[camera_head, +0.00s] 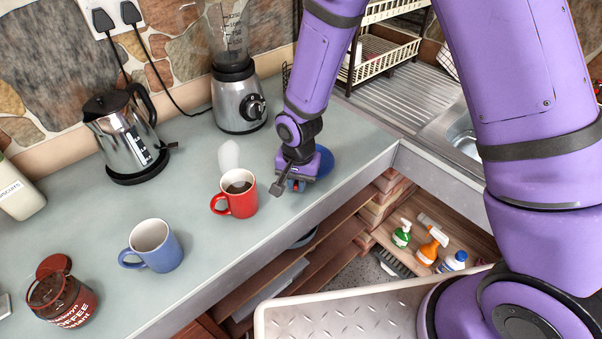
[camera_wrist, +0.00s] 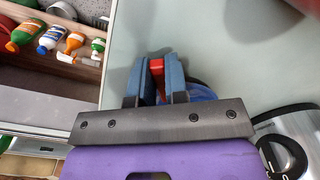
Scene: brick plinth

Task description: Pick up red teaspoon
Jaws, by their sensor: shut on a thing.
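The red teaspoon shows only as a small red piece (camera_wrist: 157,68) between my gripper's fingers in the wrist view. The rest of it is hidden by the fingers. My gripper (camera_wrist: 157,82) is shut on it, low over the counter. In the head view, my gripper (camera_head: 293,184) is near the counter's front edge, to the right of the red mug. I cannot tell whether the teaspoon touches the counter.
A red mug (camera_head: 240,205) with dark contents stands left of my gripper. A blue round object (camera_head: 323,162) lies close behind the gripper. A blue mug (camera_head: 160,255), coffee jar (camera_head: 65,300), kettle (camera_head: 125,145) and blender (camera_head: 238,105) stand further away. An open shelf with bottles (camera_head: 428,250) lies below.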

